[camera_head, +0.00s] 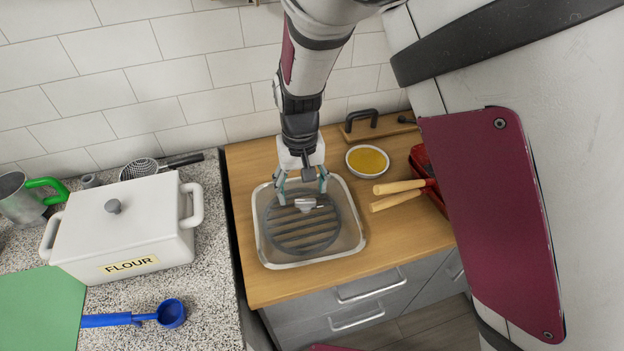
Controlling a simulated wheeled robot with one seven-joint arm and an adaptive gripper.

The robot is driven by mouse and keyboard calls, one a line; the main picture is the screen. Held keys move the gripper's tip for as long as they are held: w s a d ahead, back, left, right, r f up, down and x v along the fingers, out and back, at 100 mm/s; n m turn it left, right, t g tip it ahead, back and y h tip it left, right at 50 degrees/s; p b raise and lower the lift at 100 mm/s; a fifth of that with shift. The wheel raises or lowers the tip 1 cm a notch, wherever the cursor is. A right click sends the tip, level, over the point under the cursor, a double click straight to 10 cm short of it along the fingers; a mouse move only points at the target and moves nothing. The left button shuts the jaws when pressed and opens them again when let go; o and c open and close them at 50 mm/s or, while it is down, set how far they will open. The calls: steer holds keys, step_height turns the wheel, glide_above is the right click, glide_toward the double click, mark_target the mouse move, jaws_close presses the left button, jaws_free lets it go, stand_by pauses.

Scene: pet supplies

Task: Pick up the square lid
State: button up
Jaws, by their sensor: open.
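The square lid (353,235) looks clear, with a pale rim and rounded corners, and lies on the wooden counter. A dark round slatted piece (303,240) shows within its outline; I cannot tell whether it is under the glass or on it. A small metal piece (306,204), which looks like the lid's knob, stands near the middle. My gripper (304,190) points down over the far half of the lid, open, with its two fingers on either side of the metal piece. I cannot tell whether they touch it.
A bowl of yellow contents (368,160) and wooden-handled tools (400,190) by a red tray (425,165) are right of the lid. A white FLOUR pot (120,230), a strainer (139,169) and a blue scoop (170,313) are left. The tiled wall (170,80) is behind.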

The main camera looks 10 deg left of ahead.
mark_target(305, 200)
steer(key=shift+d+f+p, duration=0.15)
steer(key=shift+f+p, duration=0.15)
steer(key=shift+f, duration=1.05)
steer(key=shift+d+f+p, duration=0.15)
steer(key=shift+f+p, duration=0.1)
steer(key=shift+f, duration=1.05)
steer(key=shift+w, duration=0.1)
jaws_close()
